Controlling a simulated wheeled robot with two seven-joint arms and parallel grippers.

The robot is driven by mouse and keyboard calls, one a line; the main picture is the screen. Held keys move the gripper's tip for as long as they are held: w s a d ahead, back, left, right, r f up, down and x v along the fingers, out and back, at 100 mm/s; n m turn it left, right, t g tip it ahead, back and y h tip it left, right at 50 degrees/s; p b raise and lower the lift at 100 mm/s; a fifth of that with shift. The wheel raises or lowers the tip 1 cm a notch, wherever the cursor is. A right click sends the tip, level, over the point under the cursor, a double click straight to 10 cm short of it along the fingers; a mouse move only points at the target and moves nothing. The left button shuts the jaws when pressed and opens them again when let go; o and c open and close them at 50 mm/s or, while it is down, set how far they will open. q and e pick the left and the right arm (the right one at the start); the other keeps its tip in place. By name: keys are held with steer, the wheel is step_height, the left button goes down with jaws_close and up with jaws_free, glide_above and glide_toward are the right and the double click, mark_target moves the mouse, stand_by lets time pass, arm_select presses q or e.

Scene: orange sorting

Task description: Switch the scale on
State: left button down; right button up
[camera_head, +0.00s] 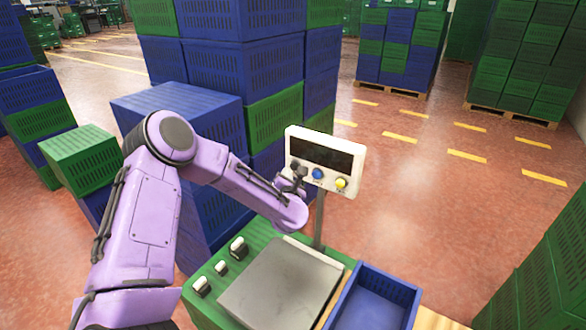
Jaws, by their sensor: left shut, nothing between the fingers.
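The scale has a grey weighing plate (282,283) and a white display head (325,162) on a post. The screen (320,153) is dark, with no digits visible. Below it are a blue button (318,174) and a yellow button (341,183). My left gripper (300,168) is shut and empty at the lower left of the display head, just left of the blue button. It covers the left part of the button row. I cannot tell whether its fingertips touch the panel. My right gripper is not in view.
An empty blue crate (374,297) stands right of the plate. Several small black-and-white objects (221,268) sit left of the plate on a green surface. Stacked blue and green crates (240,70) rise close behind the display. Open floor (440,210) lies to the right.

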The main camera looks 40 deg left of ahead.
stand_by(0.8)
arm_select(q)
steer(key=shift+w+b, duration=0.35)
steer(key=shift+w, duration=0.1)
steer(key=shift+w+a+b, duration=0.1)
steer(key=shift+w+b, duration=0.35)
steer(key=shift+w, duration=0.05)
stand_by(0.6)
stand_by(0.3)
steer(key=shift+s+p, duration=0.3)
steer(key=shift+s, duration=0.65)
